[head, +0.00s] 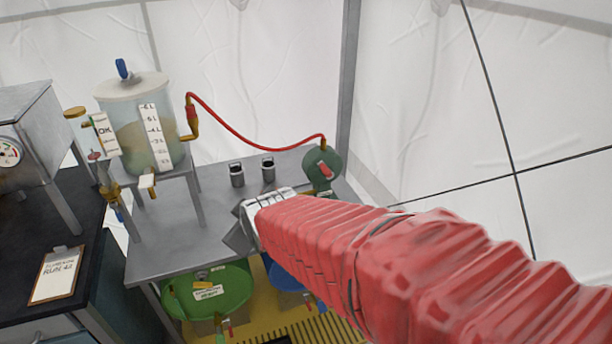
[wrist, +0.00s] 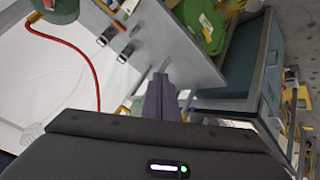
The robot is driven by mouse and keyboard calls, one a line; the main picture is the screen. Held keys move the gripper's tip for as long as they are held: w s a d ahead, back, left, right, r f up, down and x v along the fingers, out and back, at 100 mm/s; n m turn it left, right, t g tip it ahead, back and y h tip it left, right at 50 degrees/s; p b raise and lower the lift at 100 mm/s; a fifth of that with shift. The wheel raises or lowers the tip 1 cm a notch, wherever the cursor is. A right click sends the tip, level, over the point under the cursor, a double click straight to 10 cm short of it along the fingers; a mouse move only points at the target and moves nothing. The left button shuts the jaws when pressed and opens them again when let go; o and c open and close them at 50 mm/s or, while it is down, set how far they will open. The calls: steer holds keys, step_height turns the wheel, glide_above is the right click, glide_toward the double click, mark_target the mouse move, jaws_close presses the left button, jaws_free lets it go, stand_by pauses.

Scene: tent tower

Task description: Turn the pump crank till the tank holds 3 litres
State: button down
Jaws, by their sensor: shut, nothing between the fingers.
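The clear tank (head: 128,140) with a white lid and a litre scale stands on a grey stand at the left in the head view. Murky liquid fills its lower part; I cannot read the exact level. A red hose (head: 245,140) runs from the tank's brass fitting to the green pump (head: 318,160) at the table's back right. The pump also shows at the wrist view's top left (wrist: 62,8). A small red part is on its face; I cannot make out the crank handle. My gripper (head: 238,228) is shut and empty, in front of and left of the pump, touching nothing visible.
Green (head: 208,290) and blue drums are below. A black bench with a clipboard (head: 57,274) and a gauge box is at left.

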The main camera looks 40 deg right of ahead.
steer(key=w+d+f+n+t+h, duration=0.2)
steer(key=w+d+f+n, duration=0.15)
steer(key=d, duration=0.25)
steer(key=w+d+f+n+t+h, duration=0.1)
steer(key=w+d+f+n+t, duration=0.15)
steer(key=w+d, duration=0.3)
steer(key=s+d+f+n+t+h, duration=0.2)
steer(key=s+d+f+n+h, duration=0.2)
steer(key=d, duration=0.6)
steer(key=shift+s+f+n+h, duration=0.4)
steer(key=shift+s+f+n, duration=0.1)
steer(key=shift+s+f, duration=0.35)
steer(key=shift+w+d+t, duration=0.1)
steer(key=shift+t, duration=0.15)
